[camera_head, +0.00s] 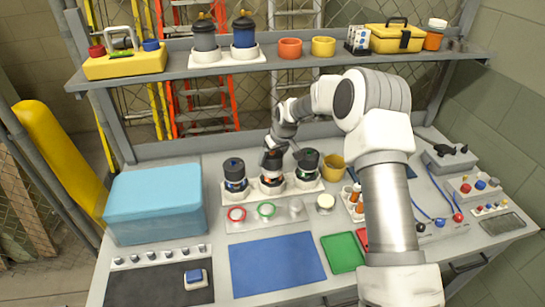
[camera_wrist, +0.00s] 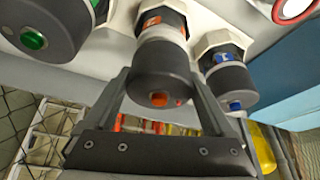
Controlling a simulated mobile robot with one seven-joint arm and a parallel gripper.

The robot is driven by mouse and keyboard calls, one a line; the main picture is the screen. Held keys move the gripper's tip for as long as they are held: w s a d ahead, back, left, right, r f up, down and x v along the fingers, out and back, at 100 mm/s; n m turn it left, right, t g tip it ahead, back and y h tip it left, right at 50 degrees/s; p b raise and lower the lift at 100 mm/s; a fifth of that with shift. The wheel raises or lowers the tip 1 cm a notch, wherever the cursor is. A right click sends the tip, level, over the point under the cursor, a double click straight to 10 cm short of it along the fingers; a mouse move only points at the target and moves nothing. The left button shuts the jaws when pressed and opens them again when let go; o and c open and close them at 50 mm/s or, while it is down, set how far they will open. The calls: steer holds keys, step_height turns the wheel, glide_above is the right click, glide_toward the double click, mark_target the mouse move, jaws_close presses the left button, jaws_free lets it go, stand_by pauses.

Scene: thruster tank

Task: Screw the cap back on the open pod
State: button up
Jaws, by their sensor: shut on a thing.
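Three dark pods stand in a row on a white holder (camera_head: 225,192). In the head view the blue-marked pod (camera_head: 235,176) is on the left, the orange-marked pod (camera_head: 272,183) in the middle and the green-marked pod (camera_head: 307,168) on the right. My gripper (camera_head: 272,158) is over the middle pod. In the wrist view my gripper (camera_wrist: 160,84) is shut on the dark cap (camera_wrist: 155,72) with an orange dot. This cap is in line with the orange-labelled body (camera_wrist: 163,24) and appears to meet it. I cannot tell how tight it sits.
The green pod (camera_wrist: 40,28) and blue pod (camera_wrist: 228,72) flank the cap closely in the wrist view. A yellow cup (camera_head: 333,167) stands right of the holder. A blue cooler (camera_head: 156,202) is at the left. The blue mat (camera_head: 278,264) in front is clear.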

steer(key=shift+f+b, duration=1.1)
steer(key=shift+b, duration=0.05)
stand_by(0.6)
steer(key=o, duration=1.1)
steer(key=shift+r, duration=0.15)
steer(key=b+v, duration=0.1)
steer(key=v, duration=1.6)
steer(key=shift+s+r, duration=0.1)
